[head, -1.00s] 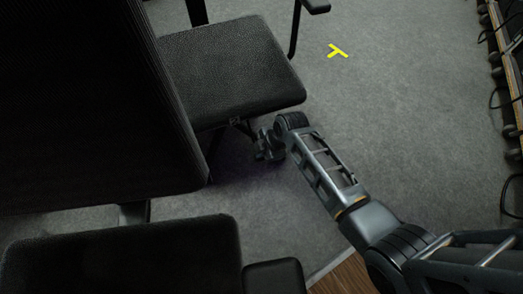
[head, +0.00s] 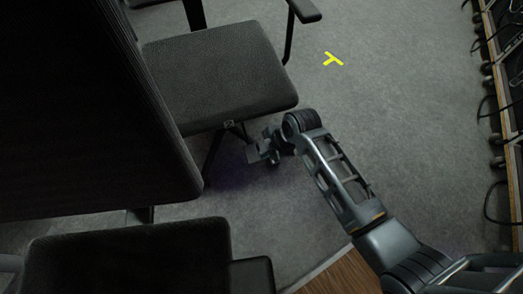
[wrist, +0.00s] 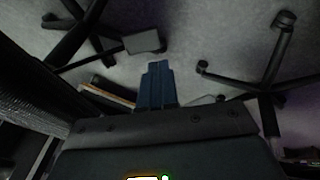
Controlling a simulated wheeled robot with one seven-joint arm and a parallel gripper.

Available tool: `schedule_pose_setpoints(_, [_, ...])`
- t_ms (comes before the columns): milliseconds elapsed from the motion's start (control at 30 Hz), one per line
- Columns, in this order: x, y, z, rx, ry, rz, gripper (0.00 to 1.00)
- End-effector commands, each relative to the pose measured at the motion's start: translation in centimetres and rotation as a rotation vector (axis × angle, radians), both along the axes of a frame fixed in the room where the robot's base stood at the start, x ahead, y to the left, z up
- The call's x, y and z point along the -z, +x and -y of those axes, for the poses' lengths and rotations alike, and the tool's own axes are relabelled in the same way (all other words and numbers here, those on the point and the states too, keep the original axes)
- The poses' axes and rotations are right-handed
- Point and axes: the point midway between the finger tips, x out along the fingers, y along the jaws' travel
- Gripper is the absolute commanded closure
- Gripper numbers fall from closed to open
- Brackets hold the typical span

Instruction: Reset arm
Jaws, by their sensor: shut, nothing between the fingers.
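My arm (head: 340,180) reaches from the lower right of the head view toward the seat of a black office chair (head: 215,75). My gripper (head: 262,150) is at its far end, low beside the chair's front edge and partly hidden by the wrist. In the wrist view my gripper's fingers (wrist: 158,84) are together, with nothing between them. Whether the gripper touches the chair cannot be told.
A second black chair (head: 130,255) fills the lower left. Chair bases with casters (wrist: 262,80) flank the fingers in the wrist view. A yellow floor mark (head: 333,59) lies on open grey carpet (head: 400,110). Cables hang along the right edge (head: 505,100).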

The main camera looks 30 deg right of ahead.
Motion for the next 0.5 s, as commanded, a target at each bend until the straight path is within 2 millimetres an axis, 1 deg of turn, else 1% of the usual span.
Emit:
schedule_pose_setpoints(33, [-0.50, -0.23, 0.09, 0.000, 0.000, 0.000, 1.00])
schedule_pose_setpoints(133, [-0.86, -0.46, 0.19, 0.000, 0.000, -0.001, 1.00])
schedule_pose_setpoints(500, [-0.92, -0.49, 0.21, -0.001, 0.000, -0.002, 1.00])
